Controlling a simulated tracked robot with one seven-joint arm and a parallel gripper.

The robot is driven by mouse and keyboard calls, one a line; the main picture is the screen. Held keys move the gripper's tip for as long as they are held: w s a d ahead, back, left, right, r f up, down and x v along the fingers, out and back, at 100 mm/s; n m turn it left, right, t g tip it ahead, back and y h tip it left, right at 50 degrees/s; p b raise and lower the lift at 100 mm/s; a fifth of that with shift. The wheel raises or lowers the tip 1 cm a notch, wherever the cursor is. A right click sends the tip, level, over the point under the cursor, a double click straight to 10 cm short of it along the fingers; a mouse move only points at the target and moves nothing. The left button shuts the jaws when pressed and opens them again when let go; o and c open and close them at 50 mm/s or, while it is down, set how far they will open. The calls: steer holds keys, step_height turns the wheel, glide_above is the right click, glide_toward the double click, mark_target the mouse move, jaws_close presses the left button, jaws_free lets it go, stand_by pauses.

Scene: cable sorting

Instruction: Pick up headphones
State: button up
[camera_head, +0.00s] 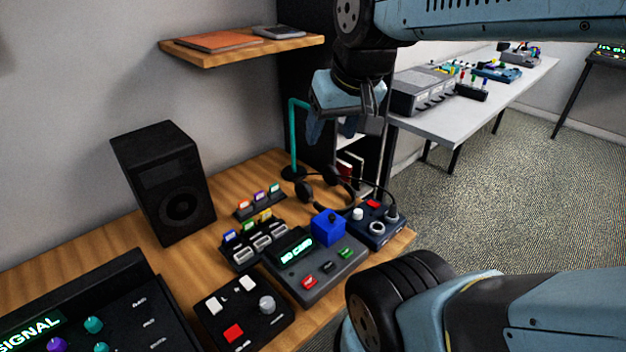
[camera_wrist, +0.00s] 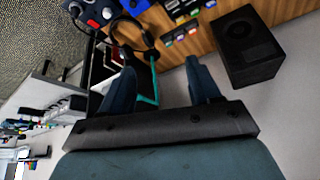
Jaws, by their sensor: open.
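The black headphones (camera_head: 331,175) lie on the wooden desk near its back right, beside the foot of a teal stand (camera_head: 293,140). They also show in the wrist view (camera_wrist: 148,40), above and left of the space between my fingers. My gripper (camera_head: 331,130) is open and empty, held in the air above the headphones and apart from them. In the wrist view its two blue fingers (camera_wrist: 160,68) are spread wide, with the teal stand partly behind the left finger.
A black speaker (camera_head: 162,182) stands on the desk at left. Several control boxes, one with a blue cube (camera_head: 327,227), crowd the desk's front and right. A wooden shelf (camera_head: 240,46) juts from the wall. A white table (camera_head: 470,112) stands behind at right.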

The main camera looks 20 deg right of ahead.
mark_target(339, 177)
steer(key=w+d+f+m+y, duration=0.2)
steer(key=w+f+m+y, duration=0.6)
steer(key=w+f+m, duration=0.9)
steer(key=w+d+f+m+t+h, duration=0.1)
steer(key=w+d+f+m+t, duration=0.1)
steer(key=d+f+m, duration=0.3)
steer(key=w+d+f+m+t+h, duration=0.1)
steer(key=w+d+f+m+t, duration=0.2)
steer(key=d+f, duration=0.4)
steer(key=w+d+f+m+t+h, duration=0.1)
steer(key=w+d+f+m+t, duration=0.1)
steer(key=d+f+m, duration=0.4)
steer(key=shift+w+d+f+m+t+h, duration=0.2)
steer(key=shift+w+d, duration=0.15)
steer(key=shift+d, duration=0.15)
steer(key=shift+w+d+f+m+t+h, duration=0.1)
steer(key=shift+w+d+f, duration=0.1)
steer(key=shift+w+d, duration=0.2)
steer(key=shift+d+x, duration=0.2)
steer(key=shift+x, duration=1.6)
steer(key=shift+d+x, duration=0.25)
steer(key=shift+x, duration=1.6)
steer(key=shift+w, duration=0.1)
steer(key=shift+r, duration=0.1)
jaws_close()
